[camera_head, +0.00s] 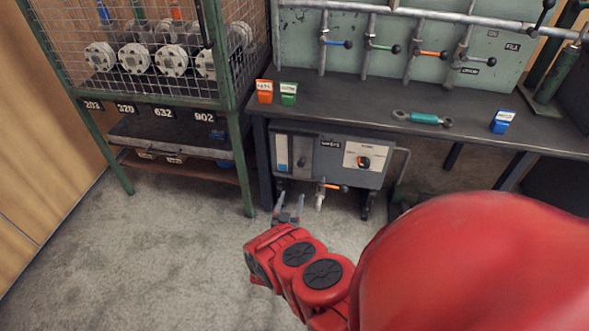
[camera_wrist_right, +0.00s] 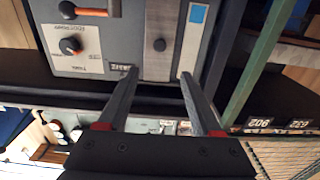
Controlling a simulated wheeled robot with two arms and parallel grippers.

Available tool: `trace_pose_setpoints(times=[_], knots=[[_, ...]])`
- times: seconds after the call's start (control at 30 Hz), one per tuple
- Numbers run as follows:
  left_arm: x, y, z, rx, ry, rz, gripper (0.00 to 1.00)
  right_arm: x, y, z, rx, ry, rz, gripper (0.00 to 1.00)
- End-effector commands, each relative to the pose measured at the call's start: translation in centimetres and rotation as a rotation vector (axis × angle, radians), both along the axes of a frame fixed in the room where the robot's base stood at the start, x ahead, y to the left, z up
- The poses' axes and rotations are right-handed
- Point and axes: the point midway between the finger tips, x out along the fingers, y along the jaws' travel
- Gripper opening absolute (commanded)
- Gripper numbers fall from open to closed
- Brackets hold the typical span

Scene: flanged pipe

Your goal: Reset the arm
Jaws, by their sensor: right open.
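My right gripper (camera_head: 289,208) is open and empty at the end of my red arm, in the lower middle of the head view. It is in front of the grey wheeled machine (camera_head: 330,160) under the workbench. In the right wrist view the two dark fingers of the gripper (camera_wrist_right: 158,75) are spread apart, with nothing between them. Behind them the machine (camera_wrist_right: 110,40) shows upside down, with its dial and orange-handled lever. My left gripper is not in view.
The dark workbench (camera_head: 365,110) carries orange (camera_head: 264,91), green (camera_head: 288,93) and blue (camera_head: 502,121) labelled holders and a teal-handled tool (camera_head: 423,118). A green wire cage (camera_head: 226,60) with flanged pipe parts stands at the left. The carpet (camera_head: 165,240) at lower left is clear.

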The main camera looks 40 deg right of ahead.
Motion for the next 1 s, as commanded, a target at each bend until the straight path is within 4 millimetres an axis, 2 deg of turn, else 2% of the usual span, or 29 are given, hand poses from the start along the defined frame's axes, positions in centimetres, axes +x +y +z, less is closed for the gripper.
trace_pose_setpoints(times=[0.17,0.73,0.87,1.0], knots=[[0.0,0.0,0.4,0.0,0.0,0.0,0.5,-0.8,1.0,0.1,-0.002,-0.002,0.001,0.66],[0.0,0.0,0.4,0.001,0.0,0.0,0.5,-0.8,1.1,0.0,-0.003,-0.005,0.002,0.66],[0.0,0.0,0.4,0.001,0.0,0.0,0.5,-0.1,1.7,0.2,-0.01,-0.051,0.033,0.66],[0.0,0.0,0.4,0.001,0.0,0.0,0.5,1.6,3.5,1.2,-0.04,-0.189,0.122,0.66]])
